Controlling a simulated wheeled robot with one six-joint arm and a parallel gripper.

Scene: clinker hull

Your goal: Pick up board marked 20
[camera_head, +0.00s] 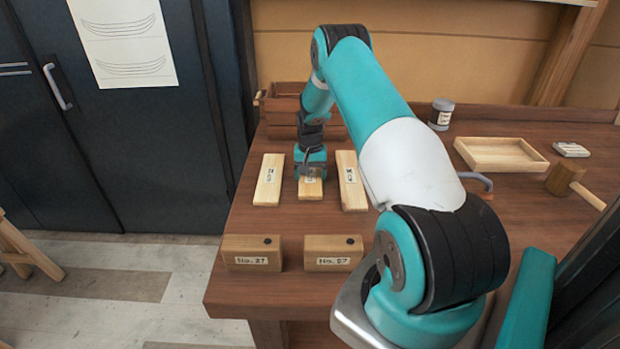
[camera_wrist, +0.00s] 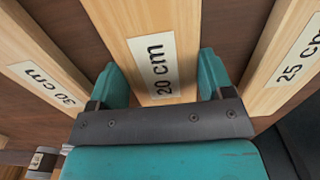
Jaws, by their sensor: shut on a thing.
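The board marked 20 cm (camera_wrist: 150,28) is pale wood with a white label and lies between my gripper's teal fingers (camera_wrist: 163,80) in the wrist view. The fingers are shut on its two long edges. In the head view my gripper (camera_head: 311,168) points down over this board (camera_head: 310,191), the middle one of three, and hides its far part. The board looks flat at table level; I cannot tell whether it is clear of the table.
Two labelled boards flank it: one on the left (camera_head: 267,190), one on the right (camera_head: 352,192). Blocks No. 27 (camera_head: 240,253) and another (camera_head: 322,253) stand near the front edge. A wooden box (camera_head: 284,104) is behind; a tray (camera_head: 500,154), jar (camera_head: 441,113) and mallet (camera_head: 563,178) are right.

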